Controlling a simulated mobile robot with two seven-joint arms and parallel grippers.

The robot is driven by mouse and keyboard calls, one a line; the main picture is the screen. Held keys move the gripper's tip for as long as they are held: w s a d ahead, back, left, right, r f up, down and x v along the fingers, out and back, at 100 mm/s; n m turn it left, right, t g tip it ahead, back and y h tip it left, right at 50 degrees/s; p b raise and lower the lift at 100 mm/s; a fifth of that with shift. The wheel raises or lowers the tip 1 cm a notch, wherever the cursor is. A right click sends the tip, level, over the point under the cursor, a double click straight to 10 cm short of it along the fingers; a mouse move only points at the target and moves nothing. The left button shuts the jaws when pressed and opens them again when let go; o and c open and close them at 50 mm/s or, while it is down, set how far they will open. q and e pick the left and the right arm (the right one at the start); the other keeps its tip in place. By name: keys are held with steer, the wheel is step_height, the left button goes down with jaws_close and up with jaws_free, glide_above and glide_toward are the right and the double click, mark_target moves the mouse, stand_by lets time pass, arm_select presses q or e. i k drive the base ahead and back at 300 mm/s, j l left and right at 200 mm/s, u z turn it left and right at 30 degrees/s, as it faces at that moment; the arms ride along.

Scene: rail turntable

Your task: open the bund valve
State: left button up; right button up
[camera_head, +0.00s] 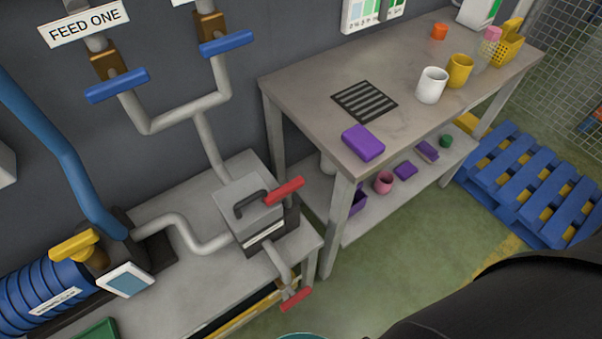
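No readable label marks the bund valve, so I cannot tell which valve it is. A grey box (247,207) on the low bench has a black loop handle on its lid and a red lever (284,190) at its side. A pipe comes out of the box's front and bears a second red lever (296,298) near the bench's front edge. Two blue levers sit on brown wall valves, the left blue lever (117,85) under the FEED ONE sign (84,24) and the right blue lever (228,43). Neither of my grippers is in view.
A blue ribbed unit (40,295) with a yellow lever (75,246) stands left on the low bench (200,285). A taller table (395,135) holds mugs, a purple block (363,142) and a black grille. A blue pallet (530,180) lies right. Green floor (400,250) is partly clear.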

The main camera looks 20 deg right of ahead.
mark_target(295, 298)
steer(key=k+l, duration=0.2)
steer(key=k, duration=0.25)
steer(key=k+l, duration=0.15)
steer(key=k, duration=0.3)
